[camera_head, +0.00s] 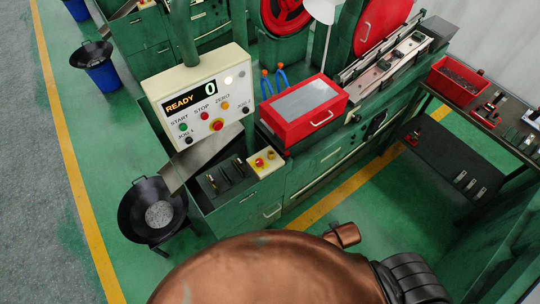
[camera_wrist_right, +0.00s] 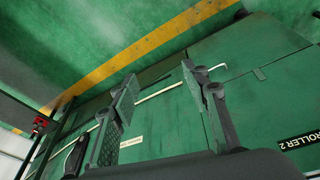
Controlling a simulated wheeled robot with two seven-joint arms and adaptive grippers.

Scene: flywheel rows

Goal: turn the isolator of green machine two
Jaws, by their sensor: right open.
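The green machine (camera_head: 310,180) stands in the middle of the head view, with a cream control box reading READY 0 (camera_head: 203,98) above it. A small dark fitting (camera_head: 377,122) is on its side panel; I cannot tell for sure that it is the isolator. In the right wrist view my right gripper (camera_wrist_right: 158,76) is open and empty, its fingers apart in front of green panels (camera_wrist_right: 165,120). A label ending in "ROLLER 2" (camera_wrist_right: 299,141) is at the right edge. A dark curved part (camera_wrist_right: 76,156) shows beyond the left finger. My left gripper is not in view.
A red lidded box (camera_head: 303,108) sits on the machine. A black pan (camera_head: 135,222) stands at its left end. A dark shelf with a red bin (camera_head: 458,80) is at the right. Green floor with a yellow line (camera_head: 335,198) lies clear between machine and shelf.

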